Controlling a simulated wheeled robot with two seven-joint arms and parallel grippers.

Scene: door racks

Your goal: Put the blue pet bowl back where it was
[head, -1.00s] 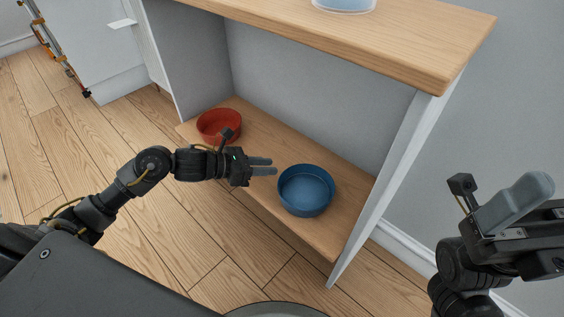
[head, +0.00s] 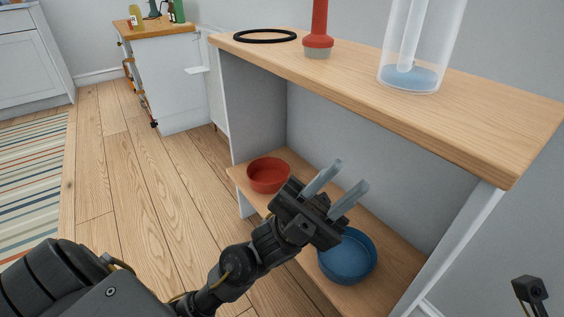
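The blue pet bowl (head: 347,262) sits upright on the lower wooden shelf, toward its right part. My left gripper (head: 345,180) is open and empty, with its two grey fingers spread apart. In the picture it lies just above the blue bowl and covers part of the bowl's far-left rim; contact cannot be told. A red bowl (head: 268,176) sits on the same shelf to the left. Of my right arm only a small dark part shows at the lower right edge; its fingers are out of view.
The wooden top (head: 480,100) holds a black ring (head: 264,36), a red-and-grey object (head: 318,35) and a clear cylinder (head: 416,45) with blue in its bottom. The shelf unit's right side panel (head: 450,250) stands close to the blue bowl. Open floor (head: 150,200) lies left.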

